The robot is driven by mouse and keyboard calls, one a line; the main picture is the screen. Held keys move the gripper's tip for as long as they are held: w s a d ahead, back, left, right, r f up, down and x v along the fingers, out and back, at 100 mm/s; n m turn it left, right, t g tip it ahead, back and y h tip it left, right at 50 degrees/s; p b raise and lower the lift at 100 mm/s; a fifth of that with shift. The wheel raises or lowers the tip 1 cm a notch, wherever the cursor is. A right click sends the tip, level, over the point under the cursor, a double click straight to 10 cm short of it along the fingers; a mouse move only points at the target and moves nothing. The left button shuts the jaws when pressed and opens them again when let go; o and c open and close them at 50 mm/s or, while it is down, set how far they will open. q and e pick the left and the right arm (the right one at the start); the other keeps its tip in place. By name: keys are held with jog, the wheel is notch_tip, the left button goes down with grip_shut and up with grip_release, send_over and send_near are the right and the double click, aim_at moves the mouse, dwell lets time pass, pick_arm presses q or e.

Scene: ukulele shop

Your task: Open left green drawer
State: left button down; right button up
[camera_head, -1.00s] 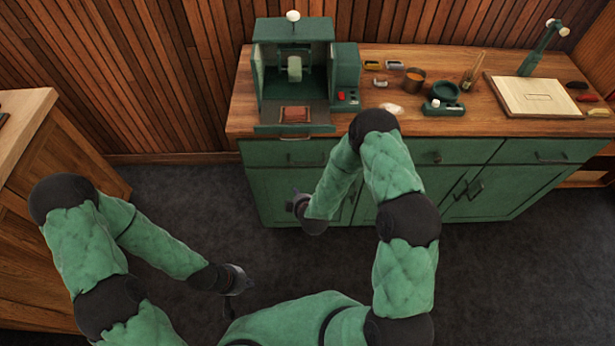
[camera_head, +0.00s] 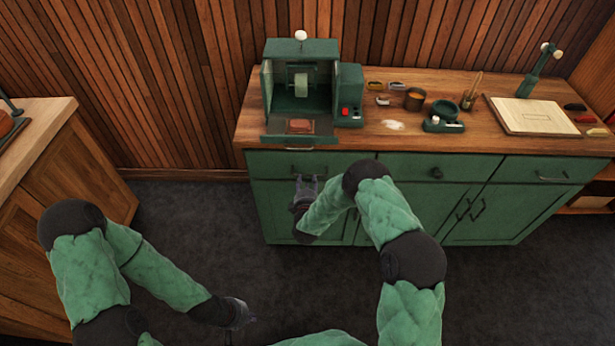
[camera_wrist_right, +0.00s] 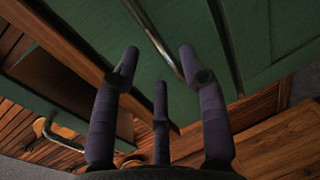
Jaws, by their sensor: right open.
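The left green drawer (camera_head: 345,165) is closed in the cabinet front, under the grinder box. Its dark bar handle (camera_head: 297,177) is partly hidden by my right gripper (camera_head: 307,181), which is at the drawer front. In the right wrist view, the open right gripper (camera_wrist_right: 159,64) has its dark fingers spread, with the metal handle (camera_wrist_right: 152,32) running slantwise between the fingertips. I cannot tell whether they touch it. My left gripper (camera_head: 240,318) hangs low over the floor, far from the drawer; its fingers are too small and dark to read.
A grinder box (camera_head: 302,80) with a tray jutting at the counter edge stands above the drawer. Small tools, cups and a pale board (camera_head: 530,116) lie on the wooden counter (camera_head: 390,145). A wooden cabinet (camera_head: 75,190) stands at left. The floor between is clear.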

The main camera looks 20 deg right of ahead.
aim_at(307, 175)
jog(key=shift+b+x, duration=0.45)
jog(key=shift+x, duration=2.1)
grip_shut()
